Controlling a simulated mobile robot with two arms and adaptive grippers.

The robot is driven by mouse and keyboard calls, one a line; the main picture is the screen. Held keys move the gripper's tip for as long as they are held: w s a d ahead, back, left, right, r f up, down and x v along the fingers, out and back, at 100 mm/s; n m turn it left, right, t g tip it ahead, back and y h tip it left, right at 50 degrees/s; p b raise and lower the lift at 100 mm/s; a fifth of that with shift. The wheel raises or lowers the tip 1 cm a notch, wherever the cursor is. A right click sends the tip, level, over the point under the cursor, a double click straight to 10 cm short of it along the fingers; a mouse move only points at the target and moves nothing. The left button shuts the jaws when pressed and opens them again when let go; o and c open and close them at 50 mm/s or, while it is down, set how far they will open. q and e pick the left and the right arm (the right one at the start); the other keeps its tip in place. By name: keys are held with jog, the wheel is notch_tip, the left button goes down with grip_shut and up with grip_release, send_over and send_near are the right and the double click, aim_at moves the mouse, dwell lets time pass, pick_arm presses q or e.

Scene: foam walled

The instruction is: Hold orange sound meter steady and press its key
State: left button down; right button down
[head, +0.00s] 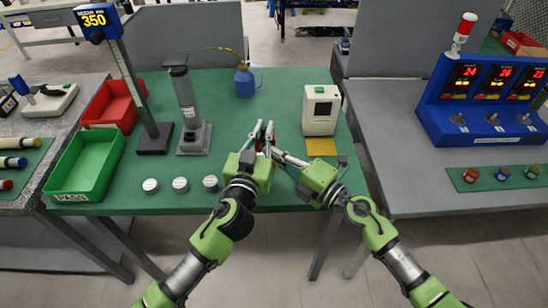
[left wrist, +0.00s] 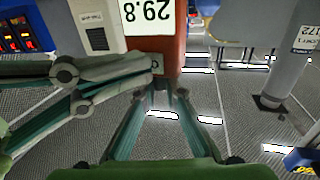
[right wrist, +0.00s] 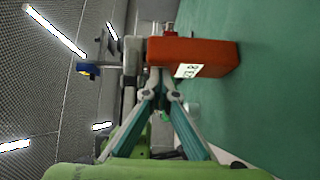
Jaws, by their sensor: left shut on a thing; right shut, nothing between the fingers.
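The orange sound meter (left wrist: 170,45) is a block with a white display, reading 29.8 upside down in the left wrist view. In the head view only a small reddish part (head: 261,146) shows between the grippers. My left gripper (head: 262,133) is shut on it; its fingers (left wrist: 167,92) reach its near end. My right gripper (head: 276,150) is shut and empty. Its tips (left wrist: 148,68) are at the meter's face beside a small grey key (left wrist: 157,62); I cannot tell whether they touch. The right wrist view also shows the meter (right wrist: 200,52) just past the right fingertips (right wrist: 155,76).
The green table (head: 285,95) holds a white box device (head: 320,108), a yellow pad (head: 321,147), a blue oil can (head: 244,82), a grey stand (head: 188,110), several white discs (head: 181,185) and red (head: 107,105) and green (head: 85,165) bins. A blue display console (head: 480,100) stands right.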

pick_arm(q)
jog(key=shift+s+d, duration=0.2)
jog(key=shift+d, duration=0.1)
pick_arm(e)
jog(key=shift+w+d, duration=0.15)
pick_arm(q)
jog(key=shift+f, duration=0.1)
jog(key=shift+w+a, duration=0.1)
jog(key=shift+a, duration=0.05)
pick_arm(e)
jog(key=s+d, duration=0.6)
jog(key=s, duration=0.5)
jog(key=shift+s+d, duration=0.25)
jog(key=shift+d, duration=0.15)
pick_arm(q)
jog(key=c, duration=2)
grip_release()
jog(key=shift+c, duration=0.2)
pick_arm(e)
jog(key=shift+w, duration=0.1)
